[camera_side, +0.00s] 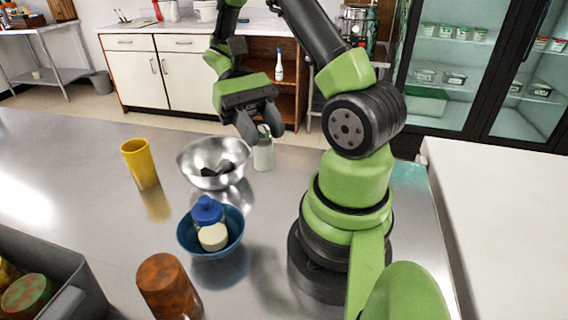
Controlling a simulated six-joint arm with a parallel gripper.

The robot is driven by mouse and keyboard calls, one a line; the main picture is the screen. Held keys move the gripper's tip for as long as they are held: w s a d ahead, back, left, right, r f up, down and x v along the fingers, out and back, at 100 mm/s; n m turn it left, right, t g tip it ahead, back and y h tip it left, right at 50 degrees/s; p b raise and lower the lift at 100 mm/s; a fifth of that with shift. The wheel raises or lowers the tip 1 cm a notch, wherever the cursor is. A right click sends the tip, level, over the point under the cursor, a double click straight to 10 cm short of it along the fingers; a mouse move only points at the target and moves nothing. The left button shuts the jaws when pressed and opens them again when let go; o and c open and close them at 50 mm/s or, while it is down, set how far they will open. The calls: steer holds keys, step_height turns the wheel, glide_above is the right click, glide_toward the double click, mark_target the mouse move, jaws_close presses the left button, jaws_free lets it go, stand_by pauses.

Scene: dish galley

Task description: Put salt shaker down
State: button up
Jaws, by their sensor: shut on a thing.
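My gripper (261,129) points down and is shut on the salt shaker (263,155), a small pale greyish-white bottle. The fingers hold it around its top, and its top is partly hidden by them. The shaker is upright, just right of the steel bowl (187,160). Its base is at or very near the metal table (110,220); I cannot tell whether it touches.
The steel bowl holds dark pieces. A yellow cup (139,162) stands left of it. Nearer is a blue bowl (236,238) with a blue-lidded container (207,212) inside. A rusty-brown cylinder (168,286) and a grey bin (75,268) stand in front.

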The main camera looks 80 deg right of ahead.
steer(key=s+d+r+n+g+h, duration=0.2)
steer(key=s+d+n+h, duration=0.2)
steer(key=d+n+h, duration=0.8)
steer(key=w+d+r+n+t+h, duration=0.45)
steer(key=d+n+t+h, duration=0.35)
steer(key=n, duration=0.4)
steer(key=shift+t, duration=0.4)
steer(key=f, duration=1.3)
steer(key=a+f, duration=0.1)
steer(key=f, duration=0.5)
steer(key=shift+w+f, duration=0.25)
steer(key=shift+w, duration=0.1)
steer(key=o, duration=1)
steer(key=shift+f, duration=0.1)
steer(key=shift+c, duration=0.2)
